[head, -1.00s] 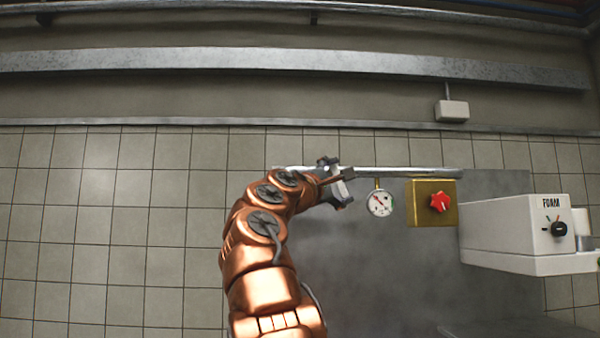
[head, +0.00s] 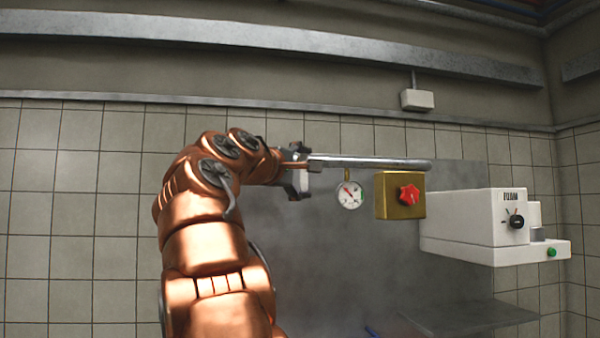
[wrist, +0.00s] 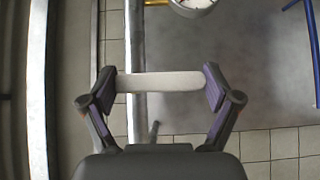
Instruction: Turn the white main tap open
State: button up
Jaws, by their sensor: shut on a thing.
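The white main tap handle (wrist: 165,82) is a pale, rounded bar in the wrist view. It lies across the metal pipe (wrist: 135,35), nearly at right angles to it in that picture. My gripper (wrist: 160,87) is shut on the handle, one finger at each end. In the head view my gripper (head: 297,172) is at the left end of the horizontal pipe (head: 370,162). There the fingers and arm largely hide the handle.
A pressure gauge (head: 348,195) hangs under the pipe, right of my gripper. Beyond it are a brass box (head: 384,200) with a red knob (head: 408,195) and a white FOAM machine (head: 458,225) with a black dial. A blue bar (wrist: 300,8) shows in the wrist view.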

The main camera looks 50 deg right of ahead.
jog(key=o, duration=1.4)
jog(key=a, duration=0.8)
jog(key=s+a, duration=0.1)
jog(key=a, duration=0.3)
jog(key=shift+r, duration=0.1)
